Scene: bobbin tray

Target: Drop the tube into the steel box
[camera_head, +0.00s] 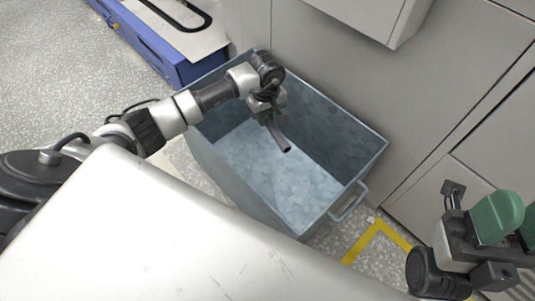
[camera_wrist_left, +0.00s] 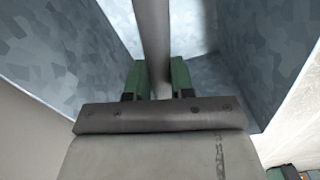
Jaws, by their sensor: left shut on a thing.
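The steel box (camera_head: 232,182) is a deep, open, blue-grey galvanised bin on the floor, with a handle on its right end. My left gripper (camera_head: 270,117) is over the box's open top, pointing down. It is shut on a grey tube (camera_head: 281,138), whose free end points down and to the right over the box's interior. In the left wrist view the tube (camera_wrist_left: 152,40) stands between the two green fingers (camera_wrist_left: 160,78), with box walls on both sides. My right gripper (camera_head: 508,218) is at the right edge, partly cut off; its opening is unclear.
A grey cabinet (camera_head: 350,85) stands right behind the box. A blue low frame (camera_head: 160,50) lies to the upper left. Yellow floor tape (camera_head: 378,228) runs near the box's right end. A large pale surface (camera_head: 150,240) fills the foreground. The box floor in view looks bare.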

